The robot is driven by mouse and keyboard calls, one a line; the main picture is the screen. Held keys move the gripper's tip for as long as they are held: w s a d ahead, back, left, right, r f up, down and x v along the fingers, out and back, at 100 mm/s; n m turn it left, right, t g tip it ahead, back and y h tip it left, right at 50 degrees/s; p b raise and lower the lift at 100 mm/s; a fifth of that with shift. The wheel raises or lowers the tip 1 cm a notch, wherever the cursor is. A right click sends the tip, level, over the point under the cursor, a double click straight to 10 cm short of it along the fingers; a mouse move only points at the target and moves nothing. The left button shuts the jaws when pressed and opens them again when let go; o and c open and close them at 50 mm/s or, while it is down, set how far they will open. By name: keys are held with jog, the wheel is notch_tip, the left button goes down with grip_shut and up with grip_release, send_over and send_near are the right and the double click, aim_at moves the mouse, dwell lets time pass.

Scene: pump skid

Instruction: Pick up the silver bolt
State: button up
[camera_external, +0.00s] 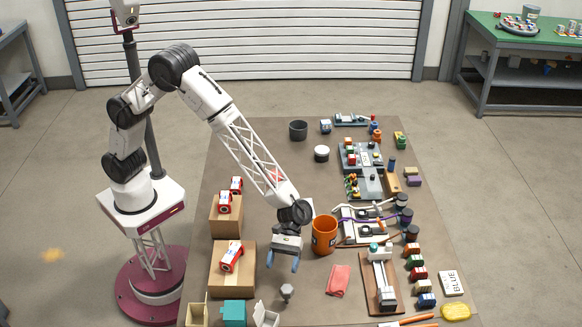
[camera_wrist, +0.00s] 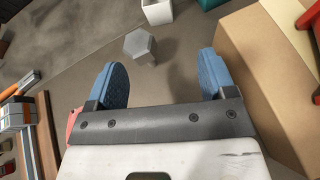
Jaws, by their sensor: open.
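The silver bolt (camera_external: 287,292) stands on the brown mat, with its hexagonal head up. In the wrist view the grey hexagonal head (camera_wrist: 140,45) shows beyond my fingertips, nearer the left finger. My gripper (camera_external: 283,264) points down over the mat, just behind the bolt in the external view. Its two blue fingers are spread apart in the wrist view (camera_wrist: 160,80), with nothing between them. The gripper and the bolt look apart. How high the fingertips are above the mat is hard to tell.
A cardboard box (camera_external: 233,270) with a red-and-white item stands left of my gripper. An orange bucket (camera_external: 324,236) is behind right, and a red cloth (camera_external: 338,281) lies right. A white open box (camera_external: 265,315) and a teal box (camera_external: 234,312) stand near the bolt.

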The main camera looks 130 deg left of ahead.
aim_at(287, 293)
jog(key=shift+n+t, duration=0.4)
jog(key=shift+n, duration=0.4)
jog(key=w+a+f, duration=0.1)
jog(key=w+f, duration=0.1)
jog(key=f, duration=0.1)
jog(key=shift+w+a, duration=0.2)
jog(key=shift+a, duration=0.2)
jog(key=shift+x, duration=1.25)
jog(key=shift+x, duration=2.6)
jog(key=shift+d, duration=0.1)
jog(key=shift+r, duration=0.1)
